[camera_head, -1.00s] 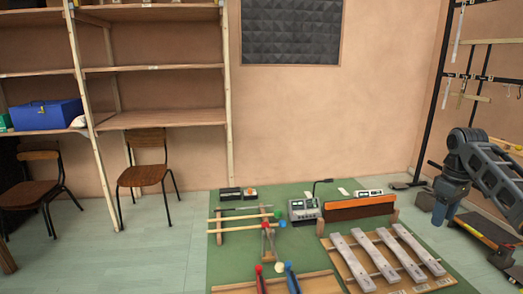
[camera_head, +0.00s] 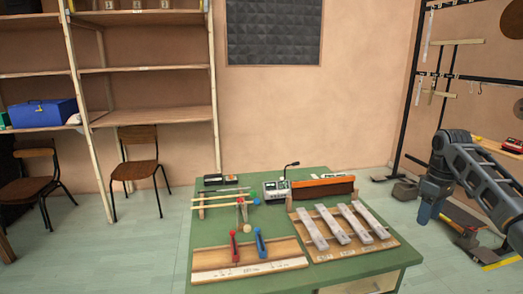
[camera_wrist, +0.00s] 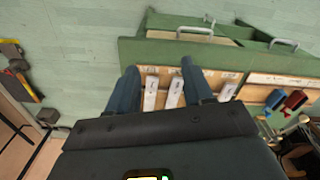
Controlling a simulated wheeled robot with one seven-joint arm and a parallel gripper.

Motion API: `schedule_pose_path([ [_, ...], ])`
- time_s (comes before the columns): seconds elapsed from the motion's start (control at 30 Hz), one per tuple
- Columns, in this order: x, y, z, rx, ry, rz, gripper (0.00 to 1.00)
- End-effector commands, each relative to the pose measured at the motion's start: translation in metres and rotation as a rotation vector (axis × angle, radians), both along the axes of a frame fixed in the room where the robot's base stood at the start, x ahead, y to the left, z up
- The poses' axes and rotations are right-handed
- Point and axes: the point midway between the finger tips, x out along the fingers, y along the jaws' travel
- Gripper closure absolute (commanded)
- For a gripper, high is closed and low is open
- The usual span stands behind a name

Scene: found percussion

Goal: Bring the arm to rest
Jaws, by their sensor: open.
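My gripper (camera_wrist: 159,68) shows in the wrist view with its two dark blue fingers apart and nothing between them. Beyond the fingers, lower down, are the pale bars of a wooden bar instrument (camera_wrist: 173,98). In the head view my arm (camera_head: 485,180) is bent at the right side, off the right end of the green table (camera_head: 350,280). The bar instrument (camera_head: 345,225) lies on the table's right part. No contact between my arm and the table shows.
A wooden board (camera_head: 250,270) with red (camera_head: 233,246) and blue (camera_head: 261,243) clamp-like pieces lies on the table's left. Behind are sticks, a small device (camera_head: 276,190) and an orange-brown bar (camera_head: 322,188). A black rack (camera_head: 410,90) stands right. Chairs and shelves stand left.

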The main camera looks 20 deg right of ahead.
Motion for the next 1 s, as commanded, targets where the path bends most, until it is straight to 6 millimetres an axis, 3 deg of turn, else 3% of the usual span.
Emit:
schedule_pose_path([
  [0.33,0.028,0.045,-0.039,0.014,-0.082,0.030,0.49],
  [0.57,0.055,0.105,-0.082,0.037,-0.185,0.053,0.49],
  [0.67,0.068,0.145,-0.106,0.056,-0.248,0.060,0.49],
  [0.8,0.080,0.218,-0.144,0.092,-0.366,0.057,0.49],
  [1.0,0.074,0.318,-0.184,0.141,-0.527,0.021,0.49],
])
